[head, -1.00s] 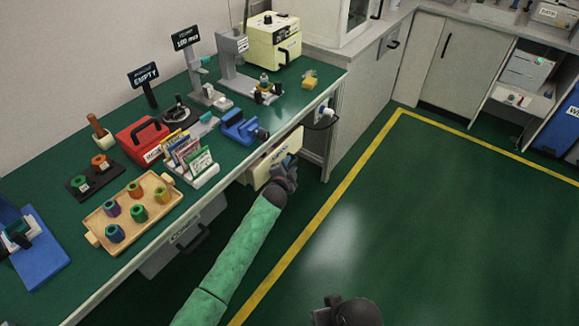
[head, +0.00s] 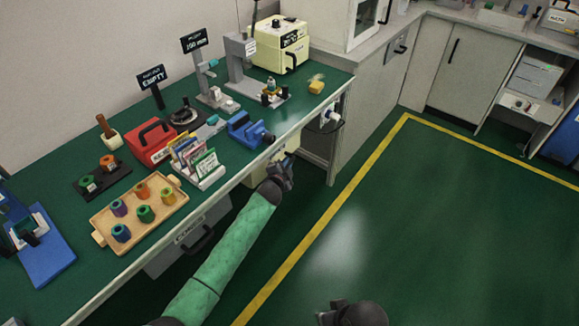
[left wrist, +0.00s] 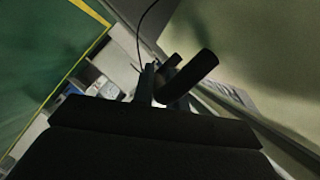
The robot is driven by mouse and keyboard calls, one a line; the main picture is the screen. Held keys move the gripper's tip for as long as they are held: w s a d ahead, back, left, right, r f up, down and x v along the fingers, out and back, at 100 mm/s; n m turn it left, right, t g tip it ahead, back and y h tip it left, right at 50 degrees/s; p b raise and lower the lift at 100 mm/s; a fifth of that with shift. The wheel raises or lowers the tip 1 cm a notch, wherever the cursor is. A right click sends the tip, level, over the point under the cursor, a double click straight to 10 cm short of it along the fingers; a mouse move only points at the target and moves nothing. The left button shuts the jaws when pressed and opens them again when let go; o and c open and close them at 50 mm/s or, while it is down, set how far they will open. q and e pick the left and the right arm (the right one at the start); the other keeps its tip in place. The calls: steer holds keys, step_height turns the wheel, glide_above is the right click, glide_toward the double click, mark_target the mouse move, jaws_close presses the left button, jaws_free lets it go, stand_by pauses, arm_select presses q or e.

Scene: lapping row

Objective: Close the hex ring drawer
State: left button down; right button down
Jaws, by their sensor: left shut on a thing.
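The cream drawer (head: 263,171) under the green bench is partly hidden behind my left gripper. Its front stands close to the bench edge; how much gap is left I cannot tell. My left gripper (head: 283,171) is at the drawer front, shut on its handle. In the left wrist view a dark handle bar (left wrist: 191,78) lies at the fingers (left wrist: 150,82), with a pale surface behind it. The label on the drawer is hidden. My right gripper (head: 350,313) shows only as a dark shape at the bottom edge; its jaws are unclear.
A grey drawer (head: 190,249) with a dark handle hangs under the bench to the left. On the bench stand a wooden tray (head: 157,224) of coloured rings, a red box (head: 151,142), a card rack (head: 208,179) and a blue vise (head: 247,132). The green floor (head: 440,235) is clear.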

arm_select(q)
steer(key=c, duration=1.4)
jaws_free()
steer(key=shift+w+a, duration=0.15)
steer(key=shift+a, duration=0.1)
arm_select(e)
steer(key=shift+a+f, duration=0.1)
steer(key=shift+f, duration=0.1)
arm_select(q)
steer(key=shift+s, duration=0.2)
steer(key=v, duration=0.7)
steer(key=shift+s+b, duration=0.2)
steer(key=shift+b, duration=0.15)
arm_select(e)
steer(key=shift+w+a+f, duration=0.15)
steer(key=shift+a+f, duration=0.3)
steer(key=shift+f, duration=0.1)
arm_select(q)
steer(key=shift+a, duration=0.1)
